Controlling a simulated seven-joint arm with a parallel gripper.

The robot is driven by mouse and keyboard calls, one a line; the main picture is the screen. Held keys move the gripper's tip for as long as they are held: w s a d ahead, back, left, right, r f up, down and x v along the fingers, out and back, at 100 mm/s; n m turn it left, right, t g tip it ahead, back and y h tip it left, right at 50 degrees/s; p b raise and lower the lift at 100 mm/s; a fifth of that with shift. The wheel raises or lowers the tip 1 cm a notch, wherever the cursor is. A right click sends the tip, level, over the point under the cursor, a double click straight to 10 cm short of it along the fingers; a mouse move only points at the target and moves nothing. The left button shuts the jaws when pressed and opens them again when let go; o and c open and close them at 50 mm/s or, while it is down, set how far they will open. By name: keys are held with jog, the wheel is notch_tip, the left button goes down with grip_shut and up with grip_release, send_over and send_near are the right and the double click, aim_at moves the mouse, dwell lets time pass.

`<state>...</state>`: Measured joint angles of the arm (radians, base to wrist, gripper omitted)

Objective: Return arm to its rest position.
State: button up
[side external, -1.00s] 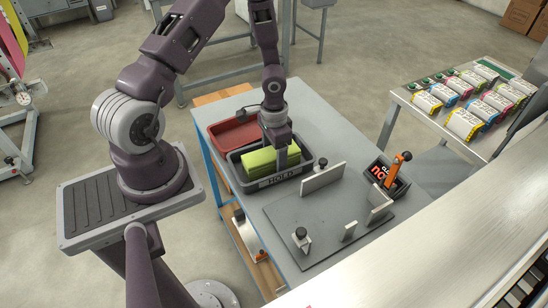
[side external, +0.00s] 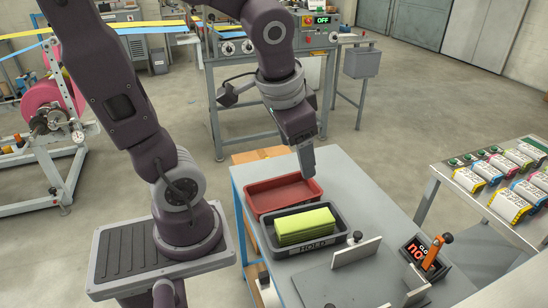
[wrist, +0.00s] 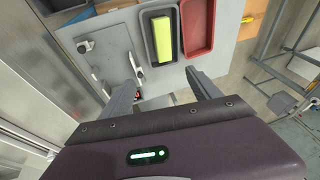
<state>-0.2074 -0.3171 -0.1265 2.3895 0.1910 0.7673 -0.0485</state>
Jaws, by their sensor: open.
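My gripper (side external: 308,160) is raised above the table near the dark HOLD tray and the red tray in the side view. In the wrist view my gripper (wrist: 168,82) has its two fingers wide apart with nothing between them.
An empty red tray (side external: 283,194) sits behind the HOLD tray. A grey fixture plate with upright stops (side external: 356,252) and an orange-handled device (side external: 433,252) are at the front right. A side table (side external: 470,210) holds several colourful packs. Open air surrounds my raised gripper.

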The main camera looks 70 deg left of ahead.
jog(key=s+d+r+t+h, duration=0.2)
jog(key=s+d+r, duration=0.1)
jog(key=s+d, duration=0.2)
jog(key=shift+s+r, duration=0.3)
jog(key=shift+s, duration=0.65)
